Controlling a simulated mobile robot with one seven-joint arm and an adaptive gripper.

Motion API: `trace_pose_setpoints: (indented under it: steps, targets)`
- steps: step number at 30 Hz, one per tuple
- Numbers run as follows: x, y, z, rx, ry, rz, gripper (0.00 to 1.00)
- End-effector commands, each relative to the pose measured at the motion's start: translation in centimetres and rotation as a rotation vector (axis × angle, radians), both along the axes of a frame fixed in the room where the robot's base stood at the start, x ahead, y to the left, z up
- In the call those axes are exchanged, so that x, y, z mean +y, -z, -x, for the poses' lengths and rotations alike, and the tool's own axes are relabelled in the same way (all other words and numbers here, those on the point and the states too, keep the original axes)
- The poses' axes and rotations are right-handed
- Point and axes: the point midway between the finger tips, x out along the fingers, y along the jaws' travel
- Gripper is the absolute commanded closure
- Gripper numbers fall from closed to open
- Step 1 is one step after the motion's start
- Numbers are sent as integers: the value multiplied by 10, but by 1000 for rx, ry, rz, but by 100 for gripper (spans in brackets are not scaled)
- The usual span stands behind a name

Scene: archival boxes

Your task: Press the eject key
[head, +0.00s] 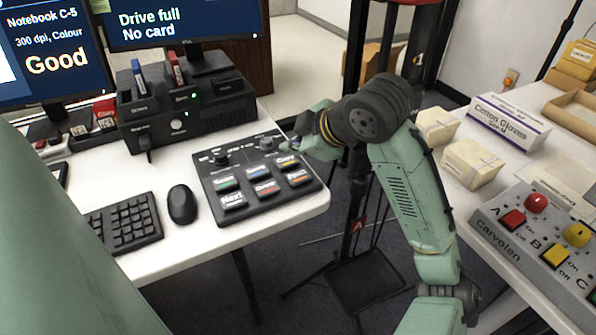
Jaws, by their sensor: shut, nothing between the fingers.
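A black key panel (258,172) lies on the white desk, with two rows of light-labelled keys and small knobs along its far edge. The keys have coloured strips; the lower row includes a key (266,189) with a red strip. The labels are small, and I cannot surely tell which one reads eject. My gripper (287,148) is shut and empty, over the panel's far right corner near the knobs. Its fingertips are small here, and I cannot tell whether they touch the panel. A black drive box (187,113) behind holds a blue and a red card or stick.
A monitor (185,22) reads "Drive full, No card". A keyboard (124,222) and mouse (182,204) lie left of the panel. On the right table are a glove box (508,122), cream boxes (471,163) and a grey button box (530,245). A dark stand rises between the tables.

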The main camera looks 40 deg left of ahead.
Motion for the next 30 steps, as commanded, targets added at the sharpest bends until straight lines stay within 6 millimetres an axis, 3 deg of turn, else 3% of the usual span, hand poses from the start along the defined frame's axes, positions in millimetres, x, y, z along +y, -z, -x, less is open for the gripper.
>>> trace_pose_setpoints:
  steps: [1, 3, 9, 30]
  targets:
    - [0, 15, 0, 0, 0, 0, 100]
    - [0, 26, 0, 0, 0, 0, 100]
    - [0, 44, 0, 2, 0, 0, 100]
    - [0, 45, 0, 1, -1, 1, 100]
